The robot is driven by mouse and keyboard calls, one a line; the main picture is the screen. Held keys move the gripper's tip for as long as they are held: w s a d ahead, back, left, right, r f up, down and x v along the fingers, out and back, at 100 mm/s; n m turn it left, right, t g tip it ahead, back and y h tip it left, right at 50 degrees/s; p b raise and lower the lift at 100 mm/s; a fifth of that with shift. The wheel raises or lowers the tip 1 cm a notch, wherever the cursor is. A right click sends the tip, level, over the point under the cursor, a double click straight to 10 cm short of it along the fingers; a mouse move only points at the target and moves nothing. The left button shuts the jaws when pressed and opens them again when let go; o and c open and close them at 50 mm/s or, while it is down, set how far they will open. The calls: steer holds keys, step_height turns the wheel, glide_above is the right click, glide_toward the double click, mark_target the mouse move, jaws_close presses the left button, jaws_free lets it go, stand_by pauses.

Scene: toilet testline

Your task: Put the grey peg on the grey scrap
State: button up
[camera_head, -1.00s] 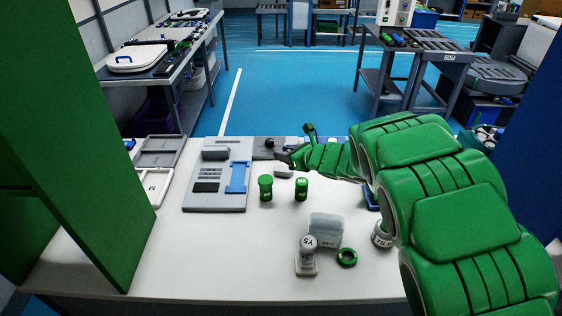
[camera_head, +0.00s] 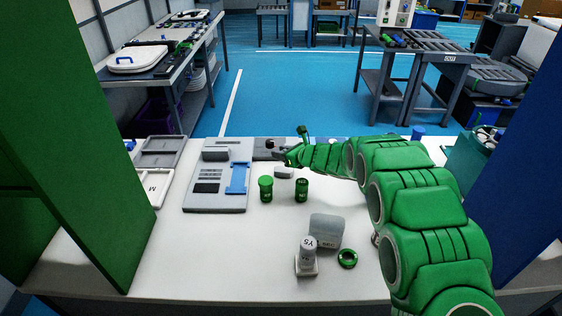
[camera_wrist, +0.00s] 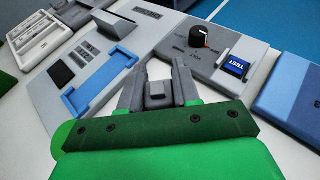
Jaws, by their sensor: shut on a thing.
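My gripper (camera_head: 284,154) is low over the back part of the white table, between the grey panel and the green cylinders. In the wrist view its two grey fingers (camera_wrist: 158,92) are shut on a small grey block-like piece (camera_wrist: 157,90), which I take to be the grey peg.
A grey panel with a blue bracket (camera_head: 237,178) stands left. Two green cylinders (camera_head: 265,189) (camera_head: 301,190) are in front. A tester with a black knob (camera_wrist: 200,40) lies behind.

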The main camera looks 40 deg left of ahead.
mark_target(281, 167)
steer(key=shift+w+a+f, duration=0.3)
steer(key=shift+a+f, duration=0.1)
steer(key=shift+f, duration=0.25)
steer(key=shift+w+a+f, duration=0.25)
steer(key=shift+a+f, duration=0.1)
steer(key=shift+f, duration=1.65)
steer(key=shift+f, duration=0.1)
steer(key=o, duration=1)
steer(key=shift+o, duration=0.2)
steer(key=shift+d+r, duration=0.2)
steer(key=v, duration=1.1)
steer(key=shift+d, duration=0.3)
